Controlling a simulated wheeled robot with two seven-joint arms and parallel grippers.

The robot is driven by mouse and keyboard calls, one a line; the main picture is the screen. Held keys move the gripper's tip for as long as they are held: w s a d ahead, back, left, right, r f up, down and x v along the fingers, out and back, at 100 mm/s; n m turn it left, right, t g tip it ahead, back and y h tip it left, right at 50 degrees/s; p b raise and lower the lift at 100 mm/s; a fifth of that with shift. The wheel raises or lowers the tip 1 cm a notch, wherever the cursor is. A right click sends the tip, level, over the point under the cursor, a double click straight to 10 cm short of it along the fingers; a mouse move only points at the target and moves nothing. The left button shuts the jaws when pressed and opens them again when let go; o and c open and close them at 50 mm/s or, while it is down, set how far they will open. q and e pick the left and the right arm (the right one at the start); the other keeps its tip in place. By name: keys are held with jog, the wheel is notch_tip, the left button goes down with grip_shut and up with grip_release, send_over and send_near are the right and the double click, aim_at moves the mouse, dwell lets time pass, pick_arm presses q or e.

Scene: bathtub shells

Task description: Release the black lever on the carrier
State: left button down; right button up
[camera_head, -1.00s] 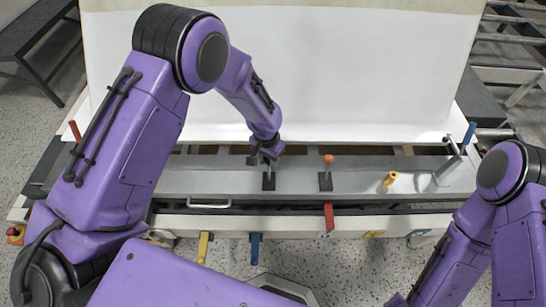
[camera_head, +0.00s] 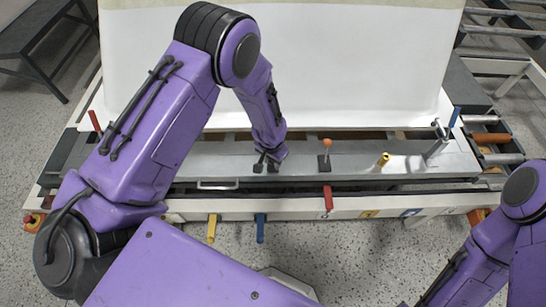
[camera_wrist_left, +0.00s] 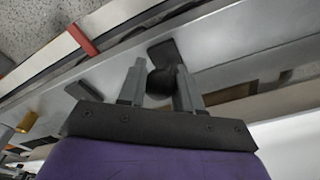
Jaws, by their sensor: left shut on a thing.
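The black lever (camera_wrist_left: 159,82) shows in the left wrist view as a dark rounded knob between my left gripper's two grey fingers, above a black base plate (camera_wrist_left: 166,54). My left gripper (camera_wrist_left: 158,82) is shut on it. In the head view my left gripper (camera_head: 266,161) is low over the grey metal carrier (camera_head: 225,165), at the lever's black base; the gripper hides most of the lever there. My right arm is at the lower right, and its gripper is out of the picture.
An orange-knobbed lever (camera_head: 326,145) stands right of my left gripper. Farther right are a yellow knob (camera_head: 384,158) and a blue-handled clamp (camera_head: 454,118). A large white shell (camera_head: 340,65) rises behind. Red (camera_head: 328,198), blue (camera_head: 260,228) and yellow (camera_head: 212,229) handles stick out along the front edge.

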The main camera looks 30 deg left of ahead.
pick_arm(q)
jog(key=shift+s+d+f, duration=0.25)
jog(key=shift+s, duration=0.15)
jog(key=c, duration=0.8)
grip_release()
jog(key=shift+w, duration=0.15)
jog(key=shift+r, duration=0.1)
jog(key=shift+r, duration=0.25)
notch_tip(320, 180, up, 10)
jog(key=s, duration=0.1)
jog(key=shift+f, duration=0.1)
